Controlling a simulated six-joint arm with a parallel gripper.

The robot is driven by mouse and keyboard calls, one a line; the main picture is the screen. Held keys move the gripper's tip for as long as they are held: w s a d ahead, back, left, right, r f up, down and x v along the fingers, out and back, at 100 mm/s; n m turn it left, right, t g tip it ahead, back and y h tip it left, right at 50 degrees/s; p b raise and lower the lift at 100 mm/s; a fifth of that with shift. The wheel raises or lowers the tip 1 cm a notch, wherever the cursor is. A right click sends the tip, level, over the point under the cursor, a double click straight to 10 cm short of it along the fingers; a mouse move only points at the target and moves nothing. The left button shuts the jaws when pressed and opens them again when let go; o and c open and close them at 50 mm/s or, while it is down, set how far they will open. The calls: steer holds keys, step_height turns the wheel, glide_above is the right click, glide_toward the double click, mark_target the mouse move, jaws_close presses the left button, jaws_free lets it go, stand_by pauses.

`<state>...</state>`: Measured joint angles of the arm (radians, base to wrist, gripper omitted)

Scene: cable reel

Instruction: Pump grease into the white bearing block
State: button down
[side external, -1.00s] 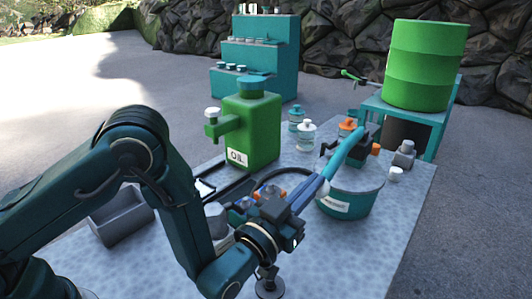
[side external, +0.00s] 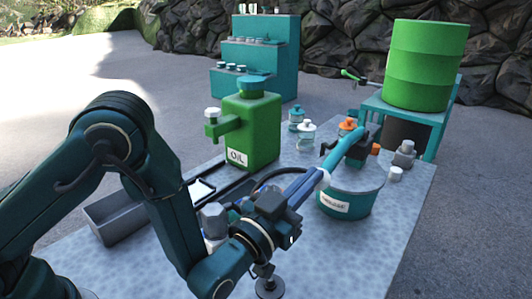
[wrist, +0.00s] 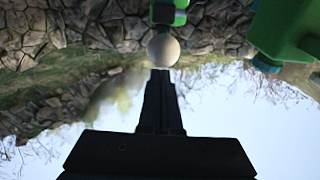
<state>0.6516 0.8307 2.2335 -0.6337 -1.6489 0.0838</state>
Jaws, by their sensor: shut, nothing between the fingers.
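The teal grease bucket (side external: 347,201), with a label on its front, stands at the right of the mat. A dark pump head sits on its lid, and a teal lever (side external: 340,147) slopes from it down left to a pale end (side external: 323,178). My gripper (side external: 314,183) is shut and empty, its fingertips at that pale end; contact is unclear. In the wrist view, my shut fingers (wrist: 160,72) point at a pale round knob (wrist: 163,50). A whitish block with a grey cap (side external: 213,216) is partly hidden behind my arm; I cannot tell whether it is the bearing block.
A green oil can (side external: 252,130) stands behind my arm, with a grey tray (side external: 112,215) to its left. Small bottles (side external: 306,134) stand behind the bucket. A green drum (side external: 425,65) rests on a teal stand at the back right. The mat's front right is clear.

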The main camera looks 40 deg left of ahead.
steer(key=s+f, duration=0.6)
steer(key=s, duration=0.1)
steer(key=shift+s, duration=0.25)
stand_by(1.0)
step_height(320, 180, up, 19)
steer(key=w+n+y, duration=0.1)
steer(key=w+n, duration=0.1)
steer(key=shift+a, duration=0.25)
